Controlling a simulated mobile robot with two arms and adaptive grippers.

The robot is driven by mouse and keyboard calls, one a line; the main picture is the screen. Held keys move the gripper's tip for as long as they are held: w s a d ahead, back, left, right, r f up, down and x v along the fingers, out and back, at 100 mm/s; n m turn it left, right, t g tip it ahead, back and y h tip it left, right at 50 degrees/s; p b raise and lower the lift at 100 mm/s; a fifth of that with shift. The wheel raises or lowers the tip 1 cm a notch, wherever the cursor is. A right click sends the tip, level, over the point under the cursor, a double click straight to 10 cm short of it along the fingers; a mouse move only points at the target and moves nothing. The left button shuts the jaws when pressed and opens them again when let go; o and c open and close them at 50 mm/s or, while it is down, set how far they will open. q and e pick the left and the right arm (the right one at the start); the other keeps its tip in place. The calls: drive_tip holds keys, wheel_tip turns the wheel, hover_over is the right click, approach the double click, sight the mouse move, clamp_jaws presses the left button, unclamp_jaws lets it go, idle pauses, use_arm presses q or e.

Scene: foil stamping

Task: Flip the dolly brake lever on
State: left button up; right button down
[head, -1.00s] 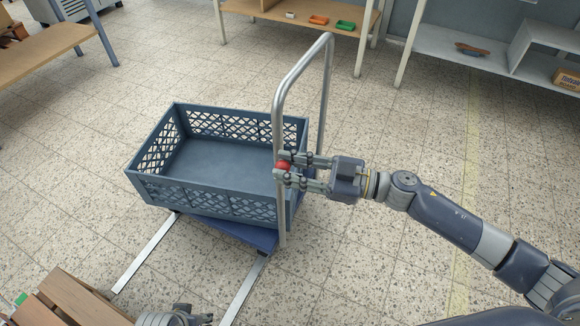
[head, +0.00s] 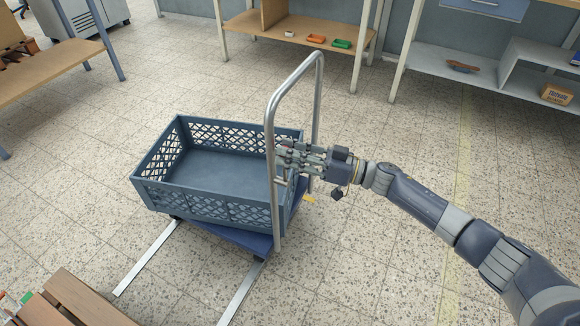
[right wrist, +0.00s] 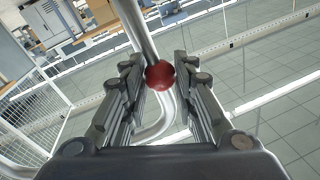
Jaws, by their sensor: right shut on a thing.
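The dolly has a blue deck (head: 240,237) and a tall steel push handle (head: 271,130). A blue-grey lattice crate (head: 190,204) stands on the deck. The brake lever's red knob (right wrist: 160,75) sits between the fingers in the right wrist view; in the head view the fingers mostly hide it. My right gripper (head: 284,156) is shut on the knob beside the handle, and it fills the bottom of the right wrist view (right wrist: 160,85). My left gripper is out of view.
Two pale strips (head: 147,258) lie on the floor under the dolly's front. A small yellow piece (head: 309,198) shows below my right gripper. A brown slatted wooden thing (head: 85,295) is at bottom left. Shelves (head: 290,32) stand behind; the tiled floor between is clear.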

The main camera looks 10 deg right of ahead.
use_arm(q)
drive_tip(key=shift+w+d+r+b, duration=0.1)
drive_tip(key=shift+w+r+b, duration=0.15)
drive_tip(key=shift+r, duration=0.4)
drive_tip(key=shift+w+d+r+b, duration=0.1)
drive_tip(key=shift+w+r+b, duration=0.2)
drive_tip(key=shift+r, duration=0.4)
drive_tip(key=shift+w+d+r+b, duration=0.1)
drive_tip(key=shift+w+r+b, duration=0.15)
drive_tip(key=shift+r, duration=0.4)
use_arm(e)
drive_tip(key=w+d+f+m+t, duration=0.1)
drive_tip(key=w+d+m, duration=0.2)
drive_tip(key=w+m, duration=0.2)
drive_tip(key=shift+w+d+f+m+t, duration=0.2)
drive_tip(key=shift+d+f+m+t, duration=0.15)
drive_tip(key=shift+m, duration=0.75)
drive_tip(key=c, duration=1.3)
unclamp_jaws()
drive_tip(key=shift+d+f, duration=0.1)
drive_tip(key=v, duration=1.1)
drive_tip(key=shift+s+d+f, duration=0.1)
drive_tip(key=shift+s+d, duration=0.05)
drive_tip(key=shift+d, duration=0.25)
